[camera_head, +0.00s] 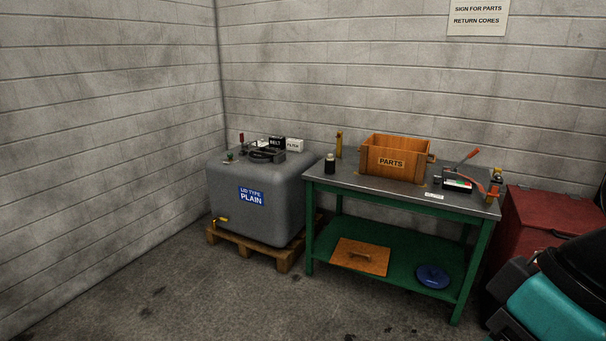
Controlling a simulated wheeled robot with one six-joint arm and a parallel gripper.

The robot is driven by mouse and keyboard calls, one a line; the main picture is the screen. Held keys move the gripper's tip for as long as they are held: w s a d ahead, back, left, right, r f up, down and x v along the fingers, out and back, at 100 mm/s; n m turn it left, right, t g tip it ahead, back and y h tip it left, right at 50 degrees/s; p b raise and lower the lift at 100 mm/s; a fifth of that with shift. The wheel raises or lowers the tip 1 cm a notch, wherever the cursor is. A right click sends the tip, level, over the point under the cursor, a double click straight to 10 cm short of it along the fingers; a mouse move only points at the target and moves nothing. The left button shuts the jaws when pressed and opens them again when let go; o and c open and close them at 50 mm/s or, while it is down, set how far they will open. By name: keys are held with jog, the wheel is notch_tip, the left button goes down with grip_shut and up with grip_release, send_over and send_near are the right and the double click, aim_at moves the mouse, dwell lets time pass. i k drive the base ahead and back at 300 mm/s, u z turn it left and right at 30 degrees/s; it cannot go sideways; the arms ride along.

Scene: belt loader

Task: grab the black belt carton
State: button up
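The black belt carton (277,142) is small in the camera_head view. It has pale lettering that reads BELT and stands on top of a grey rounded tank (225,190), towards the back. A white carton marked FILTER (294,146) is beside it on the right. A dark lid or handle piece (268,155) lies in front of it and may hide its lower edge. My gripper does not show in this view.
The tank stands on a wooden pallet (283,262). To its right is a green-framed bench (340,181) with a wooden PARTS crate (403,145), a dark bottle (330,164) and tools. A red chest (540,228) is at the right. The floor in front is clear.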

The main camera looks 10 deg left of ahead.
aim_at(278, 143)
jog(key=u, duration=0.7)
jog(key=i, duration=1.65)
jog(key=u, duration=0.45)
jog(key=i, duration=2.25)
jog(key=z, duration=0.6)
jog(key=i, duration=0.9)
jog(key=z, duration=0.75)
